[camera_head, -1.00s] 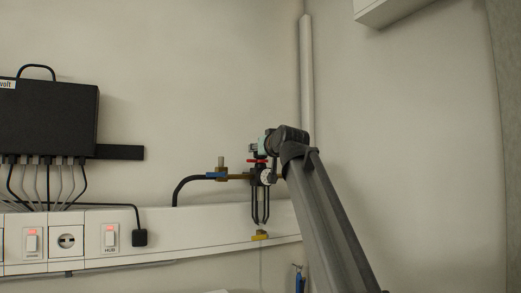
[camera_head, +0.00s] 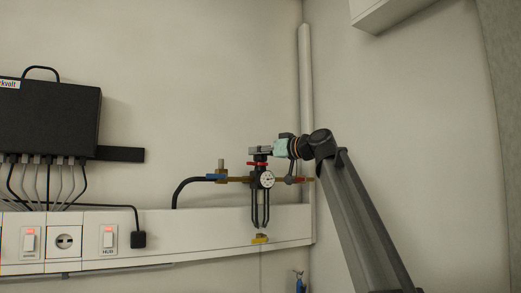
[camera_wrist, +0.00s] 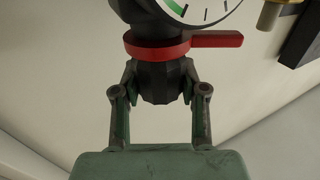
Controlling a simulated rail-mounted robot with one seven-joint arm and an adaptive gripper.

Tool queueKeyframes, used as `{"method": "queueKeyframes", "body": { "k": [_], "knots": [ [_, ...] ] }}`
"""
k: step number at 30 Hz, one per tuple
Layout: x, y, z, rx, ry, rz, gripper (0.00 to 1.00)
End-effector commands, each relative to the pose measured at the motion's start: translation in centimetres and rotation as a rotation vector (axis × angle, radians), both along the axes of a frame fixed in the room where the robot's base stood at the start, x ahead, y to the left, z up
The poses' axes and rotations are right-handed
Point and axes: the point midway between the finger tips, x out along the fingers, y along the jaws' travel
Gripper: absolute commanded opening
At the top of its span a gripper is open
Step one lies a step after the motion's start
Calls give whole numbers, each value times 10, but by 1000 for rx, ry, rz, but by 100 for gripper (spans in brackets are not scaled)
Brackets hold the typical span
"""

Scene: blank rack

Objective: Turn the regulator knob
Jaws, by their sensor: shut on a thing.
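The regulator hangs on a brass pipe fitting in front of the wall. Its round white gauge (camera_head: 267,180) faces the head camera, but the needle is too small to read. A red ring (camera_head: 257,164) sits above the gauge; in the wrist view the red ring (camera_wrist: 158,47) has a flat red lever pointing right. The black faceted knob (camera_wrist: 160,86) is beside this ring. My gripper (camera_wrist: 159,76) has one finger on each side of the knob and is shut on it. In the head view my gripper (camera_head: 260,151) reaches the regulator's top from the right.
A brass pipe with a blue-handled valve (camera_head: 217,176) and black hose runs left of the regulator. A white wall trunking (camera_head: 180,238) carries switches and a socket. A black box (camera_head: 48,118) with cables is at left. A vertical pipe (camera_head: 306,90) stands behind my arm.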

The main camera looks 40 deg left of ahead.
Motion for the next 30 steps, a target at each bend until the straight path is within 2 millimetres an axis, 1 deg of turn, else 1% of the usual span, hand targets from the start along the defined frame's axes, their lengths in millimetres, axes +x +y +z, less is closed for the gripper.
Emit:
{"method": "queueKeyframes", "body": {
  "k": [1, 6, 11, 26, 27, 28, 30],
  "knots": [
    [2, 0, 7, -1, 2, 28, 8],
    [1, 1, 5, 0, 2, 113, 8],
    [1, 0, 4, 0, 1, 158, 8],
    [0, 1, 1, 2, 1, 177, 8],
    [0, 1, 1, 1, 1, 176, 56],
    [0, 1, 1, 1, 1, 177, 67],
    [0, 0, 1, 1, 1, 177, 69]
  ]
}}
